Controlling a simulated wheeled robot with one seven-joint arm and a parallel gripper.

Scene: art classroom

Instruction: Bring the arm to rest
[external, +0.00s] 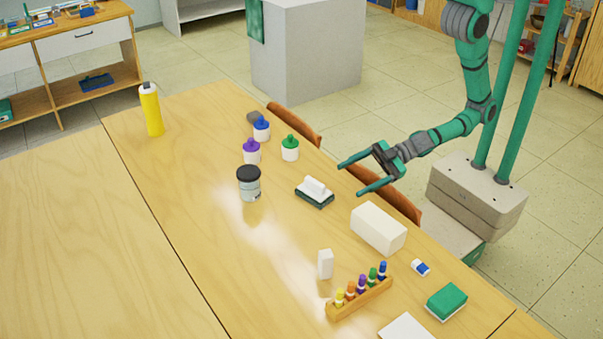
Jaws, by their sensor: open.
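My gripper (352,179) is open, its two green fingers spread apart with nothing between them. It hangs above the right-hand edge of the wooden table (190,190), near the chair backs. My green and grey arm reaches in from my base at the right. A white block (378,228) lies below the gripper in the picture. The gripper appears apart from both.
Paint bottles with blue (261,129), purple (252,152) and green (290,148) caps stand near a dark-lidded jar (249,184). A marker rack (360,299), green sponge (446,302) and yellow bottle (151,110) are also on the table. Chairs (385,194) line its edge. The table's left part is clear.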

